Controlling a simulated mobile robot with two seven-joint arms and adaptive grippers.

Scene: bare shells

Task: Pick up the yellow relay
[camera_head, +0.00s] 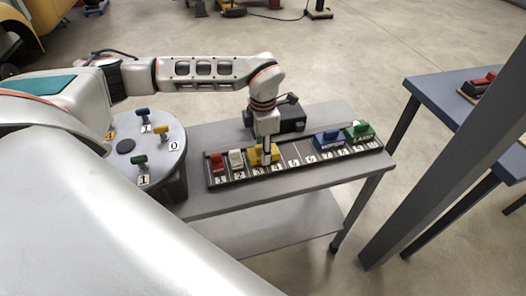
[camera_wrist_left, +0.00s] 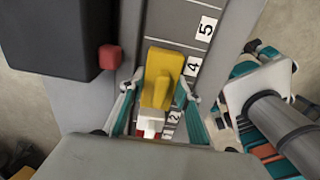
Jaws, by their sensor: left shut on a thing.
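The yellow relay (camera_head: 254,157) stands in the numbered rack (camera_head: 228,181) on the grey table, to the right of a white relay (camera_head: 236,158) and a red relay (camera_head: 216,162). My left gripper (camera_head: 265,155) comes down from above and is shut on the yellow relay, partly hiding it. In the left wrist view, the yellow relay (camera_wrist_left: 160,80) is between the two fingers of the left gripper (camera_wrist_left: 160,100). Whether its base is clear of the rack cannot be told. My right gripper is not in view.
A blue relay (camera_head: 328,140) and a green relay (camera_head: 358,130) sit farther right in the rack, with empty slots between. A black box (camera_head: 291,117) stands behind the rack. A round grey stand with colored handles (camera_head: 172,178) is at the left.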

